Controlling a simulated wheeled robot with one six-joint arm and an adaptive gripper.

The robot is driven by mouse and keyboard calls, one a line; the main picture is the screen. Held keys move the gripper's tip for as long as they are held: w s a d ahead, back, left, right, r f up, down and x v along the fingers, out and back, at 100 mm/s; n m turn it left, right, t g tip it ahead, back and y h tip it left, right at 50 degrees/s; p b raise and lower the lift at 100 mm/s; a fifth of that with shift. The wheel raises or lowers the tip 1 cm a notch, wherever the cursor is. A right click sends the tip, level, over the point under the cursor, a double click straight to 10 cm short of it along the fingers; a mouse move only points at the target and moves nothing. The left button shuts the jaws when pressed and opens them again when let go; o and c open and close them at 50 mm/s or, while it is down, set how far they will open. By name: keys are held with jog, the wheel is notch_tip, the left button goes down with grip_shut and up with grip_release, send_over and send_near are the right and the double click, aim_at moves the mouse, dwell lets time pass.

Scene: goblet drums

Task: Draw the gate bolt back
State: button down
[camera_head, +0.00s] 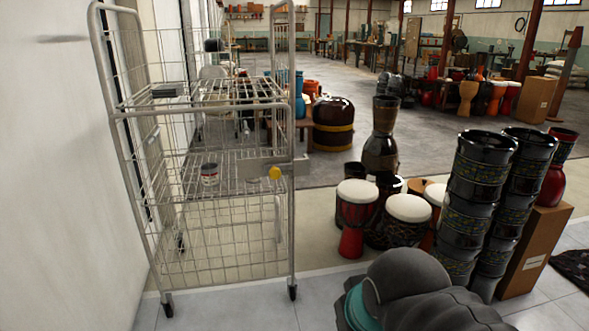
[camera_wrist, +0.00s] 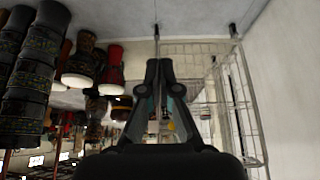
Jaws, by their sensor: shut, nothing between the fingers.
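The gate bolt's yellow knob (camera_head: 274,173) sits on a grey latch plate (camera_head: 250,168) at the right front post of a wire cage trolley (camera_head: 291,230). A small yellow spot, likely the same knob, shows beside the fingers in the wrist view (camera_wrist: 171,126). How far the bolt is drawn cannot be told. My gripper (camera_wrist: 157,64) is shut and empty, its dark fingertips close together in front of the trolley's mesh. The fingers appear apart from the knob. In the head view my grey and teal arm fills the lower right, and the fingers cannot be made out there.
The trolley stands beside a white wall (camera_head: 50,180) and holds a small can (camera_head: 209,174). Red and dark goblet drums (camera_head: 357,215) stand to its right. Tall stacked black drums (camera_head: 478,190) and a cardboard box (camera_head: 535,248) rise behind my arm. Tiled floor (camera_head: 235,308) in front is clear.

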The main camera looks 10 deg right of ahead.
jog(key=w+a+r+m+t+y+b, duration=0.1)
jog(key=w+r+m+y+b, duration=0.15)
jog(key=w, duration=0.85)
jog(key=w+a+r+m+y+b, duration=0.1)
jog(key=w+r+y+b, duration=0.2)
jog(key=w, duration=0.9)
jog(key=w+d+m+t+y+b, duration=0.1)
jog(key=w+d, duration=0.4)
jog(key=w, duration=0.5)
jog(key=w+d+r+m+t+y+b, duration=0.1)
jog(key=w+d+t, duration=0.3)
jog(key=w, duration=0.6)
jog(key=shift+w+d+r+m+y+b, duration=0.35)
jog(key=shift+d+m+b, duration=0.45)
jog(key=shift+d, duration=0.3)
jog(key=shift+f, duration=0.1)
